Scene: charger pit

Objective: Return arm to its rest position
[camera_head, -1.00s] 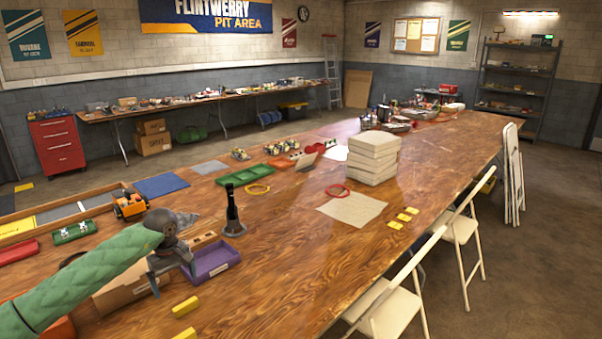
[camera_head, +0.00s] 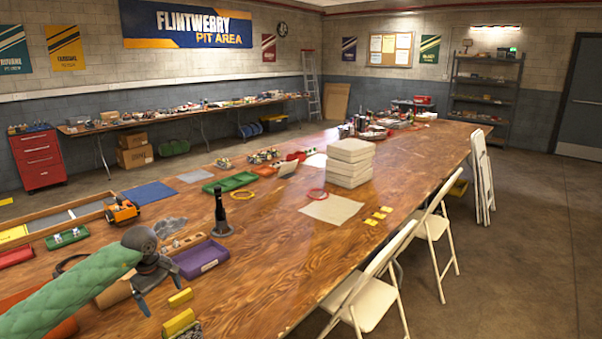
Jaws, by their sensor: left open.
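My left arm, in a green quilted sleeve, comes in from the lower left of the head view. Its gripper (camera_head: 160,297) points down over the near left part of the wooden table (camera_head: 290,258). The two dark fingers are spread apart with nothing seen between them. The gripper is just left of a purple tray (camera_head: 201,259) and close to a yellow block (camera_head: 180,297); I cannot tell if it touches anything. My right gripper is not in view.
A black bottle-like object (camera_head: 221,215) stands beyond the purple tray. A stack of pale boxes (camera_head: 349,163) stands farther right. White folding chairs (camera_head: 368,300) line the right side. The table's middle is mostly bare.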

